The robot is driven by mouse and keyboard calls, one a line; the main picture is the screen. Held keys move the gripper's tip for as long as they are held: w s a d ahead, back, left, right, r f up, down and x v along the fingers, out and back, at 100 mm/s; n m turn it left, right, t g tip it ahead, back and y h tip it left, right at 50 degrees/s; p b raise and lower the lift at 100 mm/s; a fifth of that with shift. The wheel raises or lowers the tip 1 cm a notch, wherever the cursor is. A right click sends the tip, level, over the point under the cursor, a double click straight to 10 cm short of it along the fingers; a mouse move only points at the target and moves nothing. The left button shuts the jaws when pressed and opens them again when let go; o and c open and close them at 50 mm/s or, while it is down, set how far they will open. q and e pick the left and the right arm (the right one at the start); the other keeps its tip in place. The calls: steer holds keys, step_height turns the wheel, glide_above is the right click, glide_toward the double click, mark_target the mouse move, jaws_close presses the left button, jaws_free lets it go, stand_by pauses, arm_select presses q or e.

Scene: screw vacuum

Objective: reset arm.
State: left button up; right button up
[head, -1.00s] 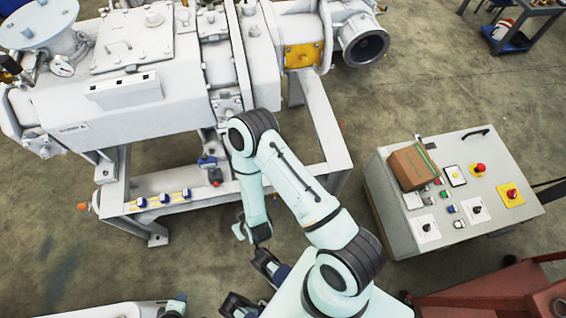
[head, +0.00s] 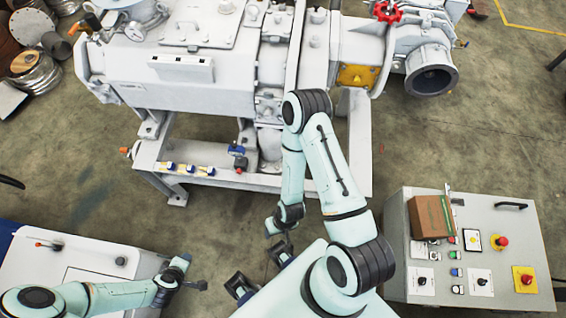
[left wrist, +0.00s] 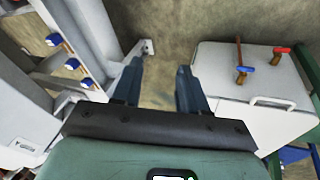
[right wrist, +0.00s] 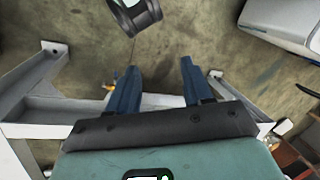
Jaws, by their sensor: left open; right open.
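My left arm (head: 100,296) comes in at the bottom left of the head view, with its hand to the right of its forearm. In the left wrist view my left gripper (left wrist: 160,85) is open and empty, its two blue-grey fingers apart above floor. My right arm (head: 335,175) rises in the middle of the head view, bends at a dark joint, and comes down in front of the machine's frame. In the right wrist view my right gripper (right wrist: 155,78) is open and empty, with floor and a pale frame bar showing beyond its fingers.
The big white vacuum machine (head: 200,80) stands on a frame, with blue-capped valves (head: 187,168) low on its front. A grey control panel (head: 500,225) bearing a brown box (head: 431,217) is on the right. A white cabinet (head: 65,262) is at lower left. Concrete floor lies between.

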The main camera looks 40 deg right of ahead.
arm_select(q)
steer(key=shift+s+d+r, duration=0.1)
steer(key=shift+r, duration=0.15)
arm_select(e)
steer(key=shift+s+d+r, duration=0.1)
steer(key=shift+s+r, duration=0.2)
steer(key=shift+s, duration=0.15)
arm_select(q)
steer(key=s+d+g+h, duration=0.1)
steer(key=s+d+g, duration=0.1)
steer(key=s, duration=0.4)
steer(key=s+d+m+g+p, duration=0.1)
steer(key=s+d+g, duration=0.2)
steer(key=s, duration=0.4)
steer(key=shift+s+d+f+h+p, duration=0.25)
steer(key=shift+s+f+h+p, duration=0.05)
steer(key=shift+f+h, duration=0.1)
arm_select(e)
steer(key=shift+s+r+g+y, duration=0.3)
steer(key=shift+s+r+g, duration=0.5)
steer(key=shift+s+r, duration=0.3)
